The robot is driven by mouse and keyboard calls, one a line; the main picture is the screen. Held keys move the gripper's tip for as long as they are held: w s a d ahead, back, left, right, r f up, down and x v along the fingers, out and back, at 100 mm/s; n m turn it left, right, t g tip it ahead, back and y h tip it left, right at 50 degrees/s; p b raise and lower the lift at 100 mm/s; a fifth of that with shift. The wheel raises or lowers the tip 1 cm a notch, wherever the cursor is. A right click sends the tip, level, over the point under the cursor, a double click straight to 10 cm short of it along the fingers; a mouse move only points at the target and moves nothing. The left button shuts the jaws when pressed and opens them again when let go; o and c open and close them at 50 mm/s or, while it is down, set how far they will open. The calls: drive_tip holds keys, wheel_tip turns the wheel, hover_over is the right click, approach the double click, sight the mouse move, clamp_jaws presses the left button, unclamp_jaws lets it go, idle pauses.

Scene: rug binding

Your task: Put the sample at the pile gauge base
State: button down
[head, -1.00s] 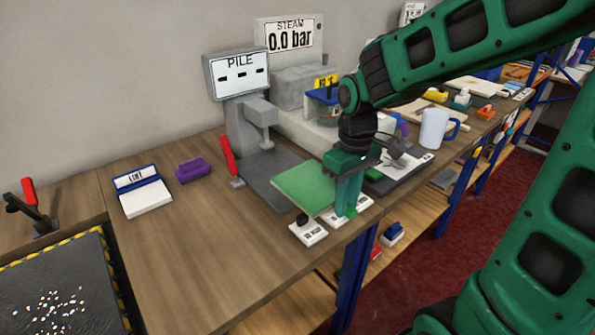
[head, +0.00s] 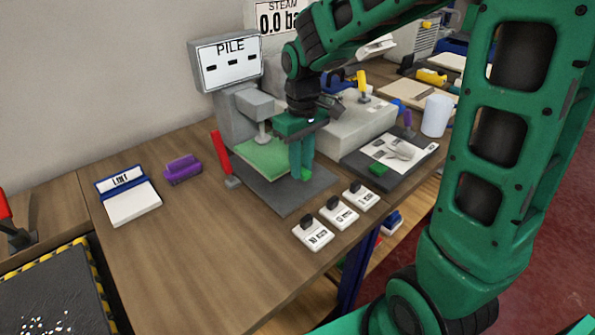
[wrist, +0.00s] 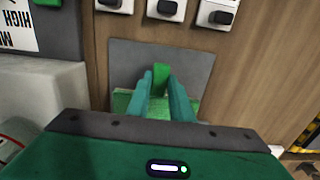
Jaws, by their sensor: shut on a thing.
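The sample, a flat green square (head: 262,158), is at the pile gauge, over the left back part of its dark grey base plate (head: 288,198) and below the gauge's grey foot. I cannot tell whether it touches the plate. My gripper (head: 303,175) is shut on the sample's right edge, fingers pointing down, partly hiding it. In the wrist view the sample (wrist: 122,99) shows beside the fingers (wrist: 160,85), and the base (wrist: 196,62) lies beyond them. The gauge head (head: 227,62) reads PILE with three dashes.
A red lever (head: 221,153) stands at the base's left. Several small white labelled blocks with black knobs (head: 339,213) line the front right of the base. A purple brush (head: 183,168) and a LINT pad (head: 129,195) lie left. A dark board (head: 372,177) lies right.

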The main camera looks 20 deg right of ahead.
sight(302, 175)
wheel_tip(302, 175, down, 3)
drive_tip(key=shift+s+r, duration=0.1)
drive_tip(key=shift+s, duration=0.05)
drive_tip(key=shift+f, duration=0.3)
drive_tip(key=c, duration=1.6)
unclamp_jaws()
drive_tip(key=shift+f, duration=0.1)
wheel_tip(302, 175, up, 12)
drive_tip(key=s+d+f+m, duration=0.1)
drive_tip(key=s+d+m, duration=0.2)
drive_tip(key=s+d, duration=0.2)
drive_tip(key=s+d+f+m, duration=0.2)
drive_tip(key=s+d, duration=0.3)
drive_tip(key=s, duration=0.5)
drive_tip(key=s+d+f+m, duration=0.2)
drive_tip(key=s+d+m, duration=0.3)
drive_tip(key=s, duration=0.3)
drive_tip(key=shift+s+d+f, duration=0.2)
drive_tip(key=shift+s, duration=0.1)
